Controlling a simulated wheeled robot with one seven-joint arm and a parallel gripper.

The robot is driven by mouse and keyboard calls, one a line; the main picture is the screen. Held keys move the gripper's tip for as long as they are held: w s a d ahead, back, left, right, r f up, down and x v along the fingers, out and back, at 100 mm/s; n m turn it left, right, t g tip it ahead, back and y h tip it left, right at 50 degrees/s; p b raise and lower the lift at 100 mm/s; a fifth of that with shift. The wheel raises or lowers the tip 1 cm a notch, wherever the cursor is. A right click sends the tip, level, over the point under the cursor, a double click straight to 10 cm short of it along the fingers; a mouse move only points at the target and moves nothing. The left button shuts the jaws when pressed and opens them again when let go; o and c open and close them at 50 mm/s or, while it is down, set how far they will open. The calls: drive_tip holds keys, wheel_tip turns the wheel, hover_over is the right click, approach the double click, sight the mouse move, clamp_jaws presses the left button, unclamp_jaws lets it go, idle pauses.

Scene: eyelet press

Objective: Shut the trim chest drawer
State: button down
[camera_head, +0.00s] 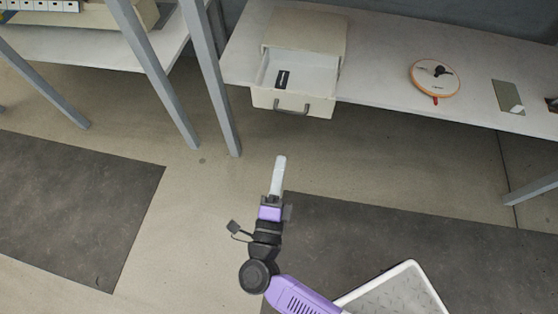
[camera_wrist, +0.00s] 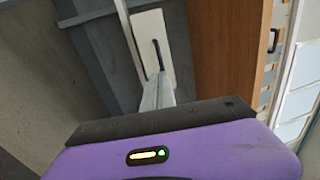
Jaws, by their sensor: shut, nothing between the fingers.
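The trim chest (camera_head: 305,35) is a small cream box on the grey bench. Its drawer (camera_head: 292,102) is pulled out towards me, past the bench's front edge, with a dark handle (camera_head: 291,111) on its front. A small black item (camera_head: 283,80) lies inside the drawer. My gripper (camera_head: 280,160) is shut and empty, in front of and below the drawer, apart from it. In the wrist view, the gripper's fingers (camera_wrist: 157,90) point towards a pale front panel with a dark upright handle (camera_wrist: 156,56), which looks like the drawer front.
On the bench (camera_head: 380,75), a round white, orange-rimmed object (camera_head: 435,78) with a black part on it stands right of the chest. A flat grey-green plate (camera_head: 508,96) lies further right. Grey bench legs (camera_head: 211,80) stand left of the drawer. The floor before the drawer is clear.

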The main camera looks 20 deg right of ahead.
drive_tip(key=b+x, duration=0.2)
drive_tip(key=x, duration=0.9)
drive_tip(key=shift+w+d, duration=0.1)
